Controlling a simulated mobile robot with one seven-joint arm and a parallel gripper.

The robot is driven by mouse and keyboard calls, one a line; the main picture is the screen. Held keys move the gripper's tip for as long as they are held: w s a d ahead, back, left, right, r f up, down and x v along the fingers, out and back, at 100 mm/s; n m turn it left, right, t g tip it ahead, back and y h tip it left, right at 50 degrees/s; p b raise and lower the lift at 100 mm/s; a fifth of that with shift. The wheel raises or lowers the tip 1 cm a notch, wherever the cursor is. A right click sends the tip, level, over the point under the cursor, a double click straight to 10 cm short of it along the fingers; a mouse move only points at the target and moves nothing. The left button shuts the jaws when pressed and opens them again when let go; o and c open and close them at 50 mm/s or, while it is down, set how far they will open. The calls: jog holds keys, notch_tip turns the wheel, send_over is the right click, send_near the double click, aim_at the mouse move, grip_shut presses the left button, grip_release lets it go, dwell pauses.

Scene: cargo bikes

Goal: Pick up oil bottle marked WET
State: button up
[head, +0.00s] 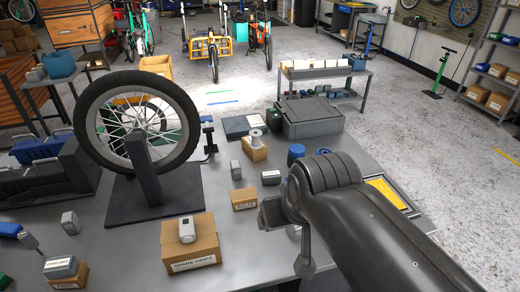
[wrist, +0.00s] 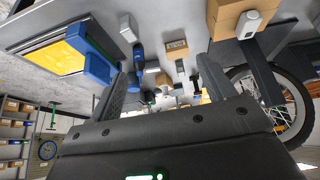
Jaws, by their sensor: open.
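No marking WET is readable in either view, so I cannot tell which container is the oil bottle. A blue round container (head: 296,152) stands behind my arm. My gripper (head: 304,262) hangs over the bench's front right, partly hidden by my arm.
A wheel (head: 137,122) on a stand fills the bench's left. A cardboard box (head: 190,243) sits at the front, a smaller box (head: 244,199) mid-bench and a grey case (head: 312,117) at the back. A yellow-lined tray (head: 388,193) lies right of my arm.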

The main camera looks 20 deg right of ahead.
jog(key=shift+c, duration=1.2)
jog(key=shift+w, duration=0.1)
jog(key=w+d+f+n+g, duration=0.1)
jog(key=w+d+f+g, duration=0.1)
jog(key=w, duration=0.6)
jog(key=w+d+f+n+g, duration=0.1)
jog(key=w+d+f+n, duration=0.1)
jog(key=w+d, duration=0.3)
jog(key=w+d+f+n+g, duration=0.1)
jog(key=w+d+f+g, duration=0.1)
jog(key=w, duration=0.9)
jog(key=shift+w+d+f+n+g, duration=0.15)
jog(key=shift+w+d+f, duration=0.1)
jog(key=shift+d, duration=0.25)
jog(key=shift+w+d+f+n+g, duration=0.15)
jog(key=shift+d+f, duration=0.05)
jog(key=shift+d, duration=0.25)
jog(key=shift+w+d+f, duration=0.15)
jog(key=shift+f, duration=0.15)
jog(key=f, duration=1)
jog(key=shift+w+f, duration=0.2)
jog(key=shift+f, duration=0.1)
jog(key=shift+c, duration=0.3)
